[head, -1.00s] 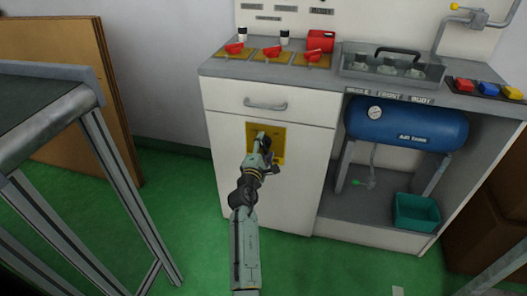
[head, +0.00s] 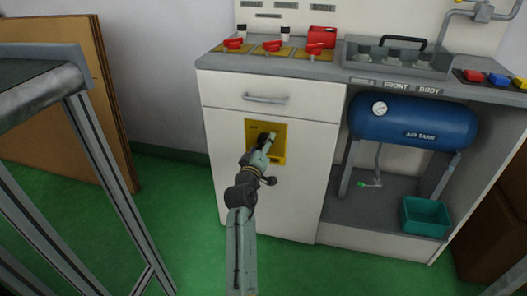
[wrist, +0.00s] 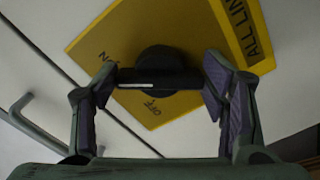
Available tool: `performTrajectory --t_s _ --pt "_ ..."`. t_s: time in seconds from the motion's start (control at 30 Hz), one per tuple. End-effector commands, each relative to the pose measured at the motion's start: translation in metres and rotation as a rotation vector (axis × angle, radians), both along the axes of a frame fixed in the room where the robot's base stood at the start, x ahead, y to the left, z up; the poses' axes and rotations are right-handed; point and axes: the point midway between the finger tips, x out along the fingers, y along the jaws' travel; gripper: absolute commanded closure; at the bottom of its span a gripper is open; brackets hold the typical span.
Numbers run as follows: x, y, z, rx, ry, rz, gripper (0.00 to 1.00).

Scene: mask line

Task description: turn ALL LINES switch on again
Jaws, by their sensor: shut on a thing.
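The ALL LINES switch is a yellow plate (head: 281,128) on the white cabinet door, with a black knob (wrist: 160,58) and bar handle (wrist: 175,80). In the wrist view the plate (wrist: 185,25) carries the words ALL LINES, ON and OFF. A white stripe on the bar runs toward the left, with ON up-left and OFF just below. My gripper (wrist: 160,82) is shut on the bar handle, one finger at each end. In the head view my gripper (head: 266,142) is at the plate and hides the handle.
A drawer handle (head: 265,98) sits above the plate. Red valve levers (head: 272,46) stand on the counter. A blue air tank (head: 412,121) and green bin (head: 425,217) are in the open bay to the right. A grey-framed table (head: 84,110) stands close on the left.

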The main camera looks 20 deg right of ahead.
Motion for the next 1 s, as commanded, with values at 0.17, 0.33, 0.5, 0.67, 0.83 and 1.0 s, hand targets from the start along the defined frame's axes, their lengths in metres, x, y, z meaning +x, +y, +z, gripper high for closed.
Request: performTrajectory --t_s 0.17,0.33,0.5,0.67,0.83,1.0 --pt "0.0001 0.0001 -0.0021 0.08 -0.055 -0.001 0.61" --pt "0.0002 0.0005 -0.0018 0.126 -0.085 0.0 0.61" --pt "0.0002 0.0005 -0.0014 0.148 -0.098 0.0 0.61" --pt "0.0001 0.0004 -0.0011 0.154 -0.102 0.0 0.61" --pt "0.0002 0.0003 -0.001 0.154 -0.102 0.0 0.61" --pt "0.0002 0.0003 -0.001 0.153 -0.102 0.0 0.28"
